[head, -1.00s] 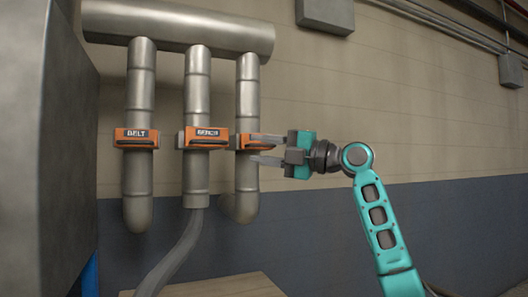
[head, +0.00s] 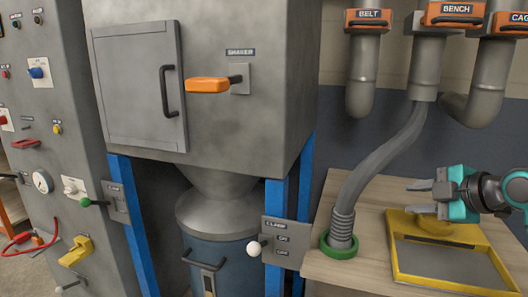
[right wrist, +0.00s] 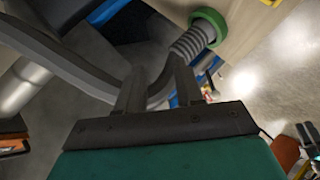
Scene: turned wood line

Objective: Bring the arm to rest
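My right arm comes in from the right edge in the head view. Its teal and black gripper (head: 412,197) hangs over the bench, above the yellow-framed tray. Its two grey fingers point left and are apart, with nothing between them. In the right wrist view the same two fingers (right wrist: 156,82) show a gap with nothing held. My left arm and gripper are not in view.
A wooden bench (head: 345,274) carries the yellow-framed tray (head: 398,270) and a hose (head: 385,155) in a green ring (head: 338,248). Orange gates marked BELT (head: 369,27) and BENCH (head: 455,22) sit above. A grey cabinet (head: 215,135) and control panel (head: 45,120) stand left.

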